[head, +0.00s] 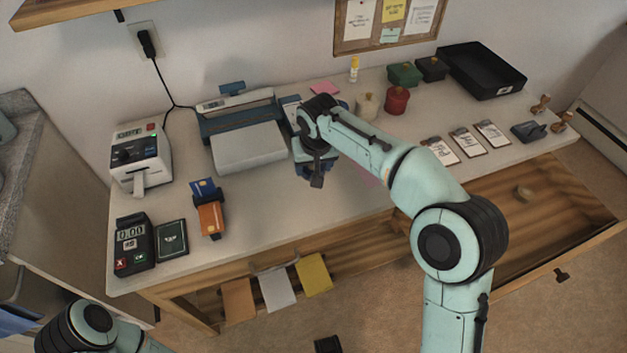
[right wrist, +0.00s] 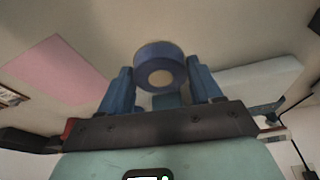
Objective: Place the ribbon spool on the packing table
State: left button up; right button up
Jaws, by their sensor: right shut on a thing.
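The blue ribbon spool (right wrist: 160,66) has a pale round centre and sits between the two blue fingers of my right gripper (right wrist: 162,88) in the right wrist view. The gripper is shut on it. In the head view my right gripper (head: 316,172) is over the middle of the packing table (head: 270,215), right of the white and blue machine. My gripper and arm mostly hide the spool there. I cannot tell whether the spool touches the tabletop. My left arm shows at the lower left, but its gripper is not in view.
A red jar (head: 396,100), black tray (head: 482,70) and several tags are to the right. An open drawer (head: 500,215) juts from the front. The front middle tabletop is clear.

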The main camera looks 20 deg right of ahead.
pick_arm(q)
jog(key=shift+w+a+f+t+b, duration=0.3)
jog(key=shift+w+f+b, duration=0.3)
jog(key=shift+w+f, duration=0.2)
pick_arm(e)
jog(key=shift+f, duration=2.8)
jog(key=shift+f, duration=0.1)
jog(key=o, duration=1)
jog(key=shift+f, duration=0.1)
pick_arm(q)
jog(key=shift+w, duration=0.15)
pick_arm(e)
jog(key=shift+o, duration=0.2)
jog(key=shift+r, duration=0.25)
pick_arm(q)
jog(key=s+r+p, duration=0.2)
jog(key=shift+s+d+r+g+p, duration=0.2)
jog(key=shift+d+r+g+p, duration=0.1)
jog(key=shift+g, duration=0.1)
pick_arm(e)
jog(key=v, duration=1.2)
